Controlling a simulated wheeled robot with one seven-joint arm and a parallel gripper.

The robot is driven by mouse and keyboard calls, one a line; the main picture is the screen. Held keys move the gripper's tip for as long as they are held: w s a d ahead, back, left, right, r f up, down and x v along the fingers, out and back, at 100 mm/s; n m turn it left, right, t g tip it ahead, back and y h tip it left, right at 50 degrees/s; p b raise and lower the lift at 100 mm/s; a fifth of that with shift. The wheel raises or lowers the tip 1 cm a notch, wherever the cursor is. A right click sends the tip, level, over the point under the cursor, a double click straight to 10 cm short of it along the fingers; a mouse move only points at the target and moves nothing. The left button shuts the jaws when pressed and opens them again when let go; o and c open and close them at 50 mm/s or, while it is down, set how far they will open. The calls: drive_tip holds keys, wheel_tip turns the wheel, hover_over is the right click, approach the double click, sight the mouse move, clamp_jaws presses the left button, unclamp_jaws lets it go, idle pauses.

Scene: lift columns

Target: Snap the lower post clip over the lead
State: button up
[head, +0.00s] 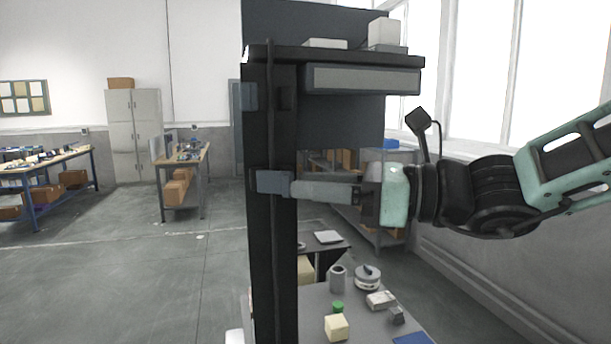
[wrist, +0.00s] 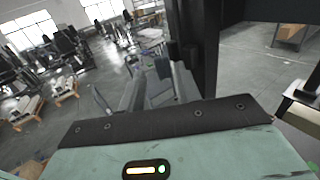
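The dark lift column post (head: 284,230) stands upright in the middle of the head view. A thin dark lead (head: 270,135) runs down its face. The lower post clip (head: 272,181), a blue-grey block, lies across the lead's line and hides a short stretch of it. I cannot tell whether it is latched. My gripper (head: 293,189) reaches in from the right, level, with its fingertips at the clip's right edge. In the wrist view my gripper's fingers (wrist: 158,72) stand apart, with nothing seen between them, and the post (wrist: 207,45) rises just beyond to their right.
An upper blue-grey clip (head: 248,97) sits left of the lead, which shows bare beside it. A desktop (head: 340,55) with a drawer unit (head: 362,79) overhangs above my gripper. A low table (head: 370,325) with a mug, blocks and other small items stands below. Open floor lies left.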

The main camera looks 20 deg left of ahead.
drive_tip(key=shift+a, duration=0.9)
